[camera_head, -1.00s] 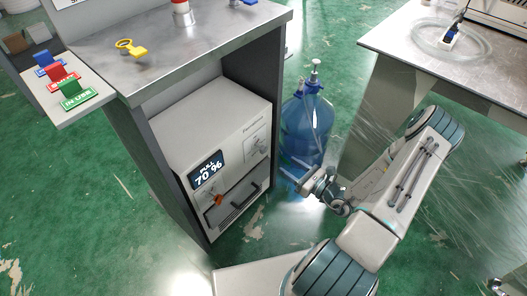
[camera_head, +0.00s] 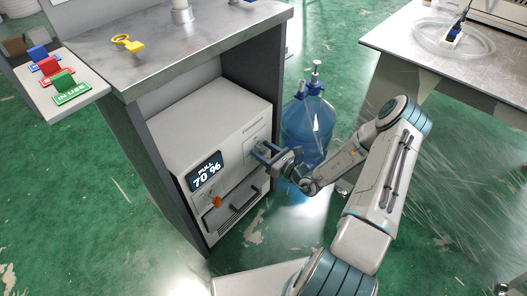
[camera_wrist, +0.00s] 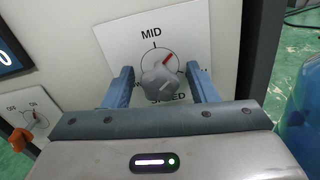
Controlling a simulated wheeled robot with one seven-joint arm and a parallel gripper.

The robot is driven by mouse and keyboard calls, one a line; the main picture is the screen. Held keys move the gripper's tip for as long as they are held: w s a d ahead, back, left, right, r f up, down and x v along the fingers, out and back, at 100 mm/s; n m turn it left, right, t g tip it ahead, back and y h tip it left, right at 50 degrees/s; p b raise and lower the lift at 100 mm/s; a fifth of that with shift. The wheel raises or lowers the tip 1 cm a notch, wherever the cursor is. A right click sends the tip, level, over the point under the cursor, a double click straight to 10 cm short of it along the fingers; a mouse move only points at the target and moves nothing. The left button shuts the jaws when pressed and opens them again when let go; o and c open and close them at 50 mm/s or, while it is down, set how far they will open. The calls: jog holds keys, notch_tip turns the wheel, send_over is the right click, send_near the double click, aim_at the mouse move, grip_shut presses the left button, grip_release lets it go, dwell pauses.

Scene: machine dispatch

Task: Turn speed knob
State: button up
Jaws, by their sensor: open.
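The speed knob (camera_wrist: 161,83) is a grey lobed knob on a white plate marked MID and SPEED in the wrist view. Its red pointer mark sits a little right of the MID tick. My gripper (camera_wrist: 163,78) is open, with one blue finger on each side of the knob; I cannot tell whether they touch it. In the head view my gripper (camera_head: 262,153) is at the front of the white machine (camera_head: 205,130), right of its display (camera_head: 205,172), and hides the knob.
An orange switch (camera_head: 216,202) and a dark handle (camera_head: 246,199) are low on the machine's front. A blue water bottle (camera_head: 308,125) stands close behind my arm. The machine sits inside a grey cabinet (camera_head: 120,140). A metal table (camera_head: 400,45) is at the right.

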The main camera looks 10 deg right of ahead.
jog(key=c, duration=1)
jog(key=shift+o, duration=0.2)
jog(key=shift+r+m+p, duration=0.25)
jog(key=shift+m+p, duration=0.35)
jog(key=shift+p, duration=0.65)
jog(key=shift+f+m+p, duration=0.1)
jog(key=shift+m+p, duration=0.6)
jog(key=shift+f+m, duration=0.2)
jog(key=shift+m, duration=0.1)
jog(key=o, duration=1)
jog(key=shift+c, duration=0.2)
jog(key=shift+s, duration=0.1)
jog(key=p+v, duration=0.2)
jog(key=v, duration=1.1)
jog(key=shift+s+d, duration=0.3)
